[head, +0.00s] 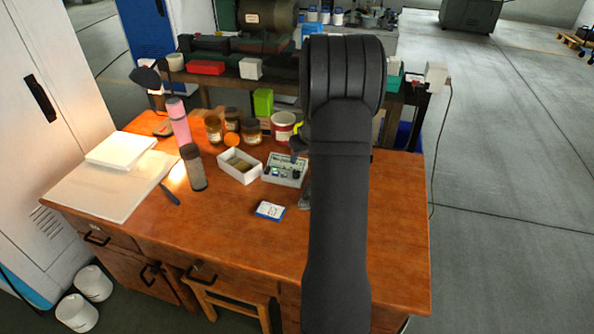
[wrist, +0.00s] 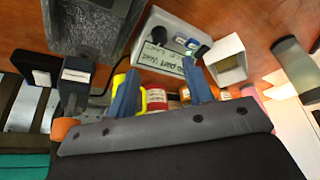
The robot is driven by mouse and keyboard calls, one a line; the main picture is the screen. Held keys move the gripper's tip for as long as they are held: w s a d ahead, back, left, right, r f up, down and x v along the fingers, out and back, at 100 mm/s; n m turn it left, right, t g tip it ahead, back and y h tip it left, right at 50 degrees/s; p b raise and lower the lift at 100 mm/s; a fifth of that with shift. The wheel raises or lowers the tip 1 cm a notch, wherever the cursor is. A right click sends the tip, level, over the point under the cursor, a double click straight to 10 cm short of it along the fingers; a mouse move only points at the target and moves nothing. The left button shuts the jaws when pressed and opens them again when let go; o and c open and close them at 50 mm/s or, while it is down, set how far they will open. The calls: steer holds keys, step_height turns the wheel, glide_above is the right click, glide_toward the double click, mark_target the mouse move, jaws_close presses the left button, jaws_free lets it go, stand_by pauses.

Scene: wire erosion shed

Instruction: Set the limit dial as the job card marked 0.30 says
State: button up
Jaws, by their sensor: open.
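A light grey control box (head: 286,170) stands on the desk, partly behind my arm in the head view. It has a small green display and several small parts on its face. In the wrist view the box (wrist: 172,42) lies just beyond my fingertips, with a round black knob (wrist: 157,35) and a label strip I cannot read surely. A blue-edged white card (head: 270,211) lies flat on the desk in front of the box; its writing is too small to read. My gripper (wrist: 160,68) is open, its two blue fingers apart with nothing held; my arm mostly hides it in the head view.
An open white box (head: 240,166) stands left of the control box. Brown jars (head: 232,118), a white tub (head: 283,126) and a dark cylinder (head: 193,167) stand nearby. A dark grey block (wrist: 92,28) stands beside the control box. The desk's front is mostly clear.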

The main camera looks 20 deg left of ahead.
mark_target(296, 172)
steer(key=x, duration=1)
steer(key=shift+f, duration=0.2)
steer(key=shift+c, duration=0.2)
steer(key=c, duration=1)
